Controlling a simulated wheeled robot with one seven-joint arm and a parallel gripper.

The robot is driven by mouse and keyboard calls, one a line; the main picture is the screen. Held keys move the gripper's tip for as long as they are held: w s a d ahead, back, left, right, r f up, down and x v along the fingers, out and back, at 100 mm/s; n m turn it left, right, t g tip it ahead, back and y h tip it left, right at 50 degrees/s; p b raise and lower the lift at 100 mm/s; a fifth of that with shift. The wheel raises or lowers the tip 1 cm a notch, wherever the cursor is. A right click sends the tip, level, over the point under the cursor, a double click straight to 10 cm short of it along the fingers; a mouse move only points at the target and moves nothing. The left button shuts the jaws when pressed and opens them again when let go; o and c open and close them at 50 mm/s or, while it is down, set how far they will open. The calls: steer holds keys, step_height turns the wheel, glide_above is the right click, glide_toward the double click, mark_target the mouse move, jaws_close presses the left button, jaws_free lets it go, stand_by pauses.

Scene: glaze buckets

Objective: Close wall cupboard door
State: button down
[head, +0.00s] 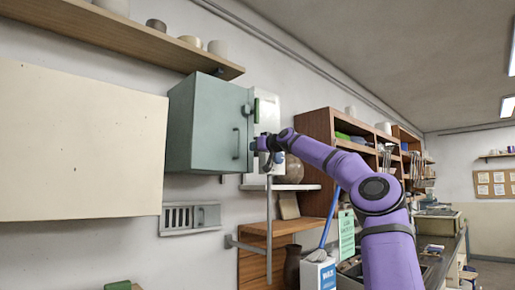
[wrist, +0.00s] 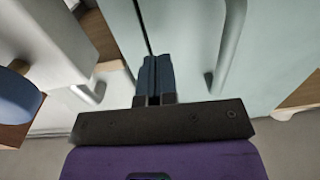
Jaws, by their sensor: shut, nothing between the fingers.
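The grey-green wall cupboard (head: 183,125) hangs on the left wall under a long shelf. Its door (head: 218,125) has a dark upright handle, which also shows in the wrist view (wrist: 230,45). My gripper (head: 264,150) is at the right edge of the door in the head view. In the wrist view, my shut, empty fingers (wrist: 153,62) point at a thin dark line beside the pale green door (wrist: 187,35). The door looks shut or nearly shut; I cannot tell which. I cannot tell whether my fingertips touch it.
A blank cream panel (head: 80,140) fills the left foreground. A wooden shelf (head: 120,38) with pots runs above the cupboard. A white wall shelf (head: 282,187) holds a round pot below my gripper. Brown open shelving (head: 318,125) stands to the right, behind my arm.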

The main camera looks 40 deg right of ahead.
steer(key=s, duration=1)
steer(key=shift+s+d, duration=0.2)
steer(key=shift+d, duration=0.2)
steer(key=shift+a+f, duration=0.1)
